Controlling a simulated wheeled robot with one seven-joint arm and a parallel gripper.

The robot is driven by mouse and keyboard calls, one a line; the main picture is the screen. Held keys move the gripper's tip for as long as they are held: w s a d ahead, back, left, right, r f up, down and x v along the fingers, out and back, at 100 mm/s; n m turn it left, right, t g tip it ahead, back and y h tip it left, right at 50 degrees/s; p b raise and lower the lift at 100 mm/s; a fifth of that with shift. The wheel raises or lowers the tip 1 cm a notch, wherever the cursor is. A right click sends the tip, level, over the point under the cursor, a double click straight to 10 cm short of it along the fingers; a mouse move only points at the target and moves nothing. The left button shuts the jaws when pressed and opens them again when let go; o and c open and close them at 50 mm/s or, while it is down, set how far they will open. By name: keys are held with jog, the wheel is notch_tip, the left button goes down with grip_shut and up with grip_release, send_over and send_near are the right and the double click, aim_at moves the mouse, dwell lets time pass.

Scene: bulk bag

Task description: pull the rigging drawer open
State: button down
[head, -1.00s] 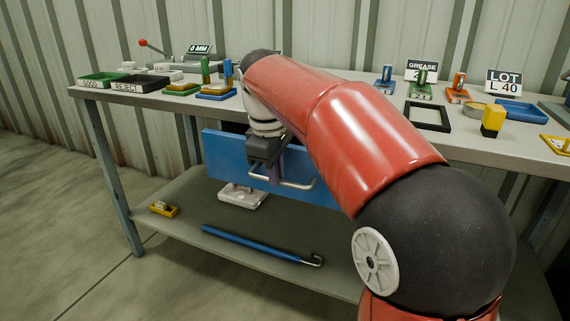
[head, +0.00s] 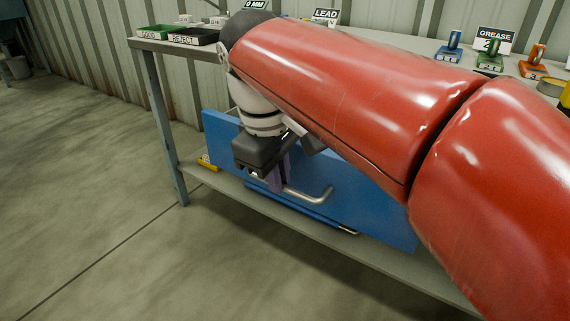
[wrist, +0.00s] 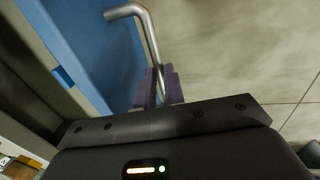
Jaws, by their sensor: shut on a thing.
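The blue drawer front (head: 365,205) hangs below the bench top in the head view and stands out from the bench, overlapping the lower shelf's front edge. Its silver bar handle (head: 318,194) is partly hidden by my gripper (head: 278,180). My gripper points down with its purple fingers shut on the left part of the handle. In the wrist view the handle (wrist: 149,40) runs down between the fingers (wrist: 158,86), beside the blue drawer front (wrist: 88,42). A dark space shows behind the front there. My arm hides much of the bench above the drawer.
The bench top (head: 412,47) carries a green tray (head: 158,31), a black reject tray (head: 193,37) and coloured blocks. A blue bar (head: 300,210) and a yellow item (head: 207,163) lie on the lower shelf. The floor (head: 90,200) in front is clear.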

jog(key=c, duration=1.5)
grip_release()
jog(key=r, duration=0.2)
jog(key=r+p, duration=0.1)
jog(key=r, duration=0.2)
jog(key=s+a+r, duration=0.1)
jog(key=r, duration=0.1)
jog(key=shift+s+r+p, duration=0.1)
jog(key=shift+r+p, duration=0.25)
